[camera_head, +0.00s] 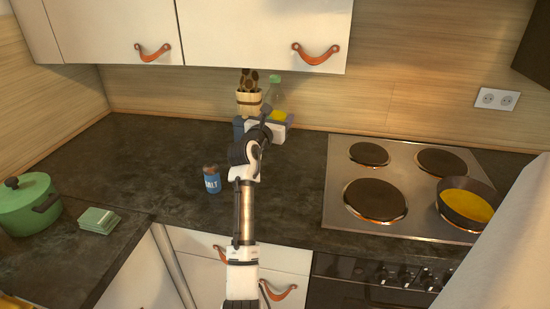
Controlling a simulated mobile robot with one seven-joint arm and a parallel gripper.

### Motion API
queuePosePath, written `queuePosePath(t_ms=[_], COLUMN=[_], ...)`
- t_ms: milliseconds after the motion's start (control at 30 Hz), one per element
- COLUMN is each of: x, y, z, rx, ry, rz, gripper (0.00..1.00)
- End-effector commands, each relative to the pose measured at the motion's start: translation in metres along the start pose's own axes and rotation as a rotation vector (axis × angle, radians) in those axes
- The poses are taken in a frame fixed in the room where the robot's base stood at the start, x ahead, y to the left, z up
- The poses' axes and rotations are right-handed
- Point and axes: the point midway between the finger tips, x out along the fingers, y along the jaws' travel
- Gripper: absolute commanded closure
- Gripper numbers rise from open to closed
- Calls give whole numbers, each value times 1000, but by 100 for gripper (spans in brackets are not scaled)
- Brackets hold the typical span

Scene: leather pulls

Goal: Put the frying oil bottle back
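I cannot make out a bottle that is clearly the frying oil bottle. A pale bottle with a green top (274,84) stands at the back of the counter against the wall, partly hidden by what is in front of it. My gripper (265,113) is at the far end of my arm, close in front of that bottle and the wooden pot. Its fingers are too small and too covered by my arm to show whether they are open or hold anything. The frying pan (451,203) on the right of the hob has yellow liquid in it.
A wooden pot (248,103) of brown utensils and a yellow sponge (279,116) on a grey holder are beside my gripper. A blue salt container (211,183) stands left of my arm. A green pot (27,205) and green coasters (97,220) are left. Upper cabinets (265,30) overhang the back.

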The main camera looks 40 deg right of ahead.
Motion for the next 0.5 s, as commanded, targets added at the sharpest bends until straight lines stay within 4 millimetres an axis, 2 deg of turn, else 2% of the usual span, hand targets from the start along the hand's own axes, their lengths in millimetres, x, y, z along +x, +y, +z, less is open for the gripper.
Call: queuePosePath(t_ms=[100,300,500], x=[-1,0,0], y=[1,1,1], z=[-29,-75,-94], rx=[-1,-1,2], ry=[2,0,-5], rz=[2,1,1], gripper=[79,79,79])
